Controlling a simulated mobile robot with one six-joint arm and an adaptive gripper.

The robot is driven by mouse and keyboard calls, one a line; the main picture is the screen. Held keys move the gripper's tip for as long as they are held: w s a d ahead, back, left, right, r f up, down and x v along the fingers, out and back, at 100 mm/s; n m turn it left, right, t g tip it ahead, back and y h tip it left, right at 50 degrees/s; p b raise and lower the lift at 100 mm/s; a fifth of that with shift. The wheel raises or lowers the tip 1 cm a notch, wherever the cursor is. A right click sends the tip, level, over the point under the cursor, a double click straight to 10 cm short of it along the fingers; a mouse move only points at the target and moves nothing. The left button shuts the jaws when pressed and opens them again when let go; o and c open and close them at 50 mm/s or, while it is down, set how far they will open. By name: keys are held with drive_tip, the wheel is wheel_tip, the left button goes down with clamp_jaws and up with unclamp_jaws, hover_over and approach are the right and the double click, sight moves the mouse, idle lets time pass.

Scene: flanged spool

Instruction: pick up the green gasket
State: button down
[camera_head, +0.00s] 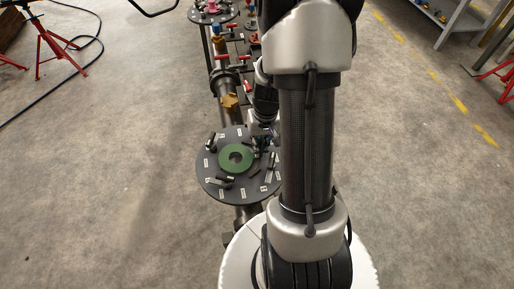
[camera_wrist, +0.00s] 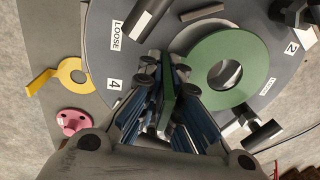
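The green gasket (camera_head: 235,158) is a flat ring lying on the dark round flange (camera_head: 205,178). The wrist view shows the gasket (camera_wrist: 207,53) just right of my gripper (camera_wrist: 166,66), with the grey flange face through its hole. My gripper (camera_head: 264,140) is over the right side of the flange in the head view. Its fingers are close together, with a narrow green strip (camera_wrist: 168,90) between them. The strip looks pinched edge-on, apart from the ring; I cannot tell what it is. My arm hides part of the flange's right side.
Dark studs and white number labels ring the flange, with a "LOOSE" label (camera_wrist: 117,34). A yellow ring with a tab (camera_wrist: 70,76) and a pink disc with holes (camera_wrist: 74,121) lie left of it. The pipe line (camera_head: 222,80) runs away behind; open floor lies left.

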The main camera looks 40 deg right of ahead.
wheel_tip(320, 180, up, 18)
drive_tip(key=r+p, duration=0.1)
drive_tip(key=p, duration=0.5)
drive_tip(key=shift+g+h, duration=0.3)
drive_tip(key=shift+h, duration=0.1)
drive_tip(key=f+b, duration=0.3)
drive_tip(key=f, duration=0.2)
drive_tip(key=f+b, duration=0.3)
drive_tip(key=f, duration=0.3)
drive_tip(key=s+d+f+b, duration=0.1)
drive_tip(key=f+b, duration=0.2)
drive_tip(key=f, duration=0.3)
drive_tip(key=shift+f, duration=0.15)
drive_tip(key=shift+f, duration=0.1)
drive_tip(key=shift+f+b, duration=0.85)
drive_tip(key=shift+f, duration=0.3)
drive_tip(key=c, duration=1.7)
unclamp_jaws()
drive_tip(key=shift+r, duration=0.1)
